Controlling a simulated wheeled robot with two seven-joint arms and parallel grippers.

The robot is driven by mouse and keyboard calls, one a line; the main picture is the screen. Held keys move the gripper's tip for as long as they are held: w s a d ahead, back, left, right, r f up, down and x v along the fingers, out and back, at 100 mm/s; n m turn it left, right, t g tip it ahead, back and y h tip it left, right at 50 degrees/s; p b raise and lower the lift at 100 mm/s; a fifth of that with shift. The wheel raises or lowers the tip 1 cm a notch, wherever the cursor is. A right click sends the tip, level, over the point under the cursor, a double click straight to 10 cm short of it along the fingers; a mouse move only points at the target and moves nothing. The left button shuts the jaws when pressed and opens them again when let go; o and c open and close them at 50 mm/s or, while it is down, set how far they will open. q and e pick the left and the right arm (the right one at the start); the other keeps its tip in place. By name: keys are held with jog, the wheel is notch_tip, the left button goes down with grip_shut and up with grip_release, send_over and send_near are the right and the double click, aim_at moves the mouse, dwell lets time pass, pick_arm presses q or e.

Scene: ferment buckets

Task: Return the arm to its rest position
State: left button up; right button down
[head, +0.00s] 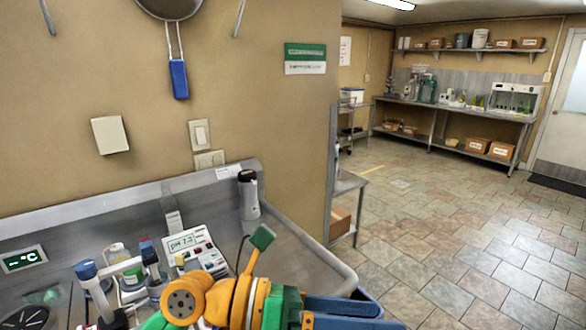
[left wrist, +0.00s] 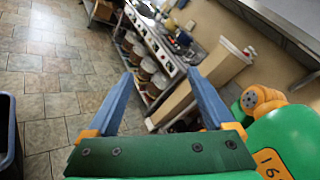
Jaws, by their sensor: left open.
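My left arm's orange and green wrist (head: 200,300) crosses the bottom of the head view, in front of the steel counter's right end. My left gripper (head: 393,317) points right at the bottom edge, its two blue fingers apart. The left wrist view also shows the left gripper (left wrist: 160,74) open, with nothing between its fingertips. My right gripper is not in view.
The steel counter (head: 310,262) carries a pH meter (head: 198,250), a dark-topped white device (head: 248,195) and small containers. A dark blue bin (left wrist: 8,130) stands on the tiled floor (head: 440,235). The floor at right is clear. A shelving unit with buckets (left wrist: 150,66) lies beyond the fingers.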

pick_arm(q)
jog(key=w+a+r+n+t+h, duration=0.2)
jog(key=a+r+n+t+h, duration=0.1)
jog(key=r+n+t+h, duration=0.4)
jog(key=w+a+n+t+y, duration=0.5)
jog(key=a+n+t, duration=0.3)
jog(key=n+t, duration=0.55)
jog(key=w+a+f+n+g+y, duration=0.1)
jog(key=w+a+f+n+y, duration=0.1)
jog(key=a+f+n+y, duration=0.7)
jog(key=w+a+f+n+g+y, duration=0.2)
jog(key=a+f+n+y, duration=0.3)
jog(key=f+n+y, duration=0.6)
jog(key=s+f+n+g+h, duration=0.2)
jog(key=s+f+n+g, duration=0.2)
jog(key=s+f+g, duration=1.35)
jog(key=s+f+t+b, duration=0.1)
jog(key=s+f+b, duration=0.2)
jog(key=f, duration=0.9)
jog(key=s+f+t+b, duration=0.2)
jog(key=s+f+b, duration=0.1)
jog(key=f, duration=0.9)
jog(key=s+a+f+g+b, duration=0.1)
jog(key=s+f+b, duration=0.3)
jog(key=s+f, duration=0.8)
notch_tip(320, 180, down, 3)
jog(key=shift+s+a+y, duration=0.3)
jog(key=shift+s+a, duration=0.1)
jog(key=shift+a, duration=0.35)
